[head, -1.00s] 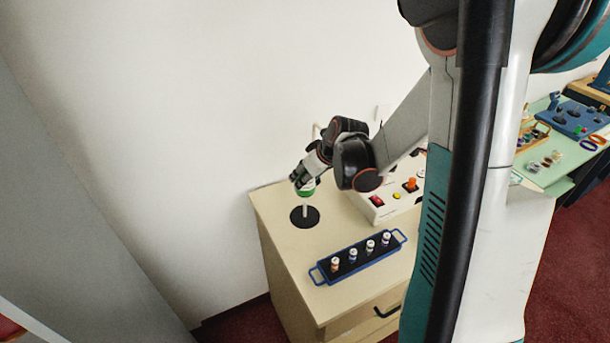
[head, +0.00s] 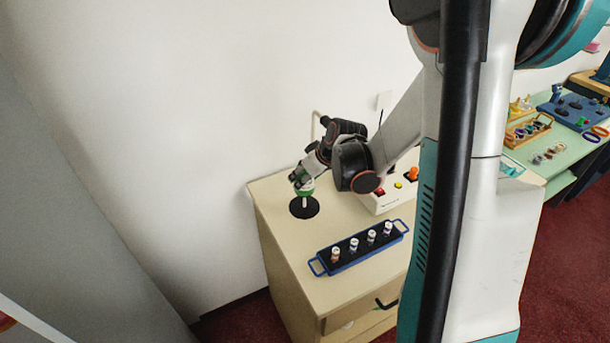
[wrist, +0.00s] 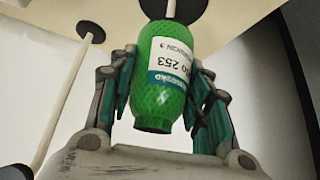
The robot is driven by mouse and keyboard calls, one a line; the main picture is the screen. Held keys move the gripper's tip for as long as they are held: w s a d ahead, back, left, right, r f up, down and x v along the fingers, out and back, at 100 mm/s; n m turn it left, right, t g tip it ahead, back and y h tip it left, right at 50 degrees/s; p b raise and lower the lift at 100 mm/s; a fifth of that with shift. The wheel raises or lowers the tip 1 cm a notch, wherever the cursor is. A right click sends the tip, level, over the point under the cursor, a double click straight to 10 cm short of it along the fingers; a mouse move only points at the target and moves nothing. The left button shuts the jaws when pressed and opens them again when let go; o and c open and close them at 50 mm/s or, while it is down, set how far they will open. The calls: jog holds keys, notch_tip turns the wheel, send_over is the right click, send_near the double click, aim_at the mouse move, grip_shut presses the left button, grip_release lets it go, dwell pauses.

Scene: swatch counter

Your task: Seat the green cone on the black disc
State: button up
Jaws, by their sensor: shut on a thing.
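The green cone (wrist: 153,108), a mesh-textured body with a white printed label, is between my gripper's (wrist: 164,85) two fingers in the wrist view. My gripper is shut on it. In the head view my gripper (head: 303,180) is over the black disc (head: 304,210), with the green cone (head: 305,190) partly hidden by the fingers. The disc lies on the cabinet top and bears a pale upright post (head: 304,202). In the wrist view the post meets the cone's far end, in front of the disc (wrist: 205,10); whether it is inside the cone I cannot tell.
A blue tray (head: 321,265) with several small bottles stands on the cabinet top (head: 285,240). A white button box (head: 390,203) is at the right. A pale rod on a black base (wrist: 90,32) shows left in the wrist view. A wall is behind; a green table (head: 560,160) stands far right.

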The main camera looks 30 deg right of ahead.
aim_at(305, 191)
jog(key=shift+f+b, duration=2.65)
jog(key=shift+f, duration=0.5)
jog(key=o, duration=1.2)
jog(key=v, duration=1.2)
